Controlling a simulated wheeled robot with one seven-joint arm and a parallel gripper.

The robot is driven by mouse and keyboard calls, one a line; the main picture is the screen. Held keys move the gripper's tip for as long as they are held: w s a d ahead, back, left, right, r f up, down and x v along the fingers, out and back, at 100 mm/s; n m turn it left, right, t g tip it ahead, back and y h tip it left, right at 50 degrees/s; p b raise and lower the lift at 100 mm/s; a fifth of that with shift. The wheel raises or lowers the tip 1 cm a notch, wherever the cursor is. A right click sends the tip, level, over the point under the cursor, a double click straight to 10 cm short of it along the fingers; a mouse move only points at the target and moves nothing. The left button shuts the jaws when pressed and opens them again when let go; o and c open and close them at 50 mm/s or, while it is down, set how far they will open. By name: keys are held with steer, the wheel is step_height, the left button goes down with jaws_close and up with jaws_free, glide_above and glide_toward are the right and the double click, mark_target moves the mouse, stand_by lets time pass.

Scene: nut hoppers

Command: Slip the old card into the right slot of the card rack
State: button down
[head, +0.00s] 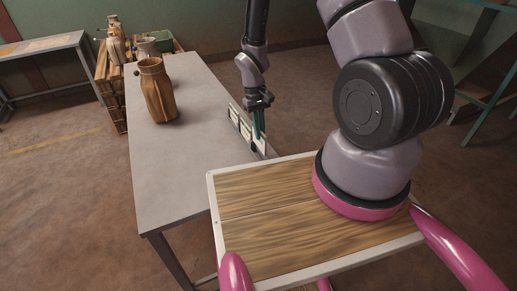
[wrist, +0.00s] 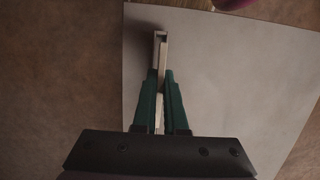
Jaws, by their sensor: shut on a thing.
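My gripper (head: 258,133) is over the right edge of the grey table, with its green fingers pointing down. In the wrist view my gripper (wrist: 161,85) is closed on a narrow pale thing seen edge-on, which I take to be the old card (wrist: 162,57). The card rack (head: 246,131) stands along the table's right edge, a dark row with several pale faces. My fingers are at its nearer, right-hand part and hide some of it. I cannot tell whether the held card is inside a slot or just above it.
The grey table (head: 175,165) is mostly clear. My wood-topped base is close to the table's right side.

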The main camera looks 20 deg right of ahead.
mark_target(260, 144)
steer(key=shift+f, duration=2.8)
steer(key=shift+d+f, duration=0.1)
steer(key=shift+f, duration=0.05)
steer(key=c, duration=1)
jaws_free()
steer(key=v, duration=1.2)
steer(key=shift+r, duration=0.3)
